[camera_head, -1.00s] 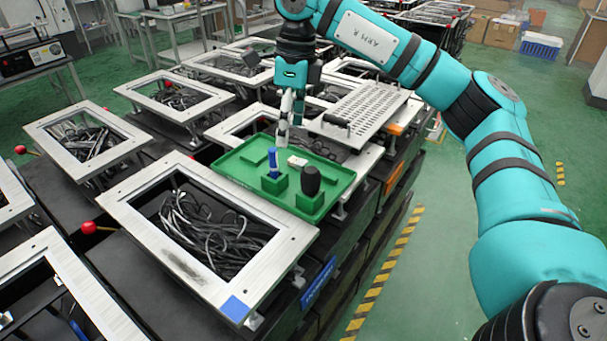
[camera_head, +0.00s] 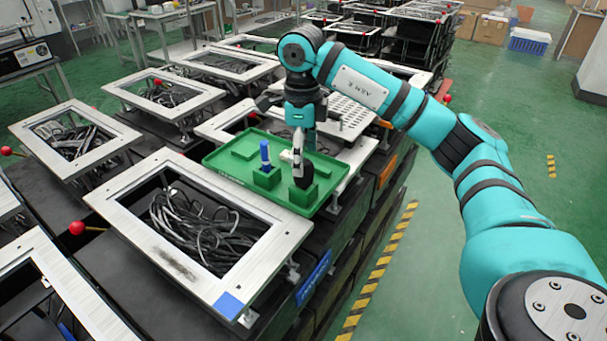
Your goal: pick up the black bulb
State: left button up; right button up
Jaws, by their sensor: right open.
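The black bulb (camera_head: 308,173) stands upright in a green holder at the right end of the green tray (camera_head: 222,168). My right gripper (camera_head: 298,172) points down at the bulb, its fingers in front of part of it. The jaws are open; whether they touch the bulb I cannot tell. A blue tube-like piece (camera_head: 265,152) stands in another green holder to the left. My left gripper does not show.
A perforated metal plate (camera_head: 345,113) is behind the tray. Metal frames with black cables (camera_head: 205,230) fill the left and front. Green floor (camera_head: 455,280) is open on the right.

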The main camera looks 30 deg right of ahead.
notch_tip(320, 180, down, 5)
jog(key=shift+s+d+r+p, duration=0.1)
jog(key=shift+p, duration=0.45)
jog(key=c, duration=1.2)
jog(key=shift+o, duration=0.2)
jog(key=shift+r, duration=0.1)
notch_tip(320, 180, up, 9)
jog(key=shift+r+b, duration=0.15)
jog(key=shift+b, duration=0.2)
jog(key=shift+r, duration=0.3)
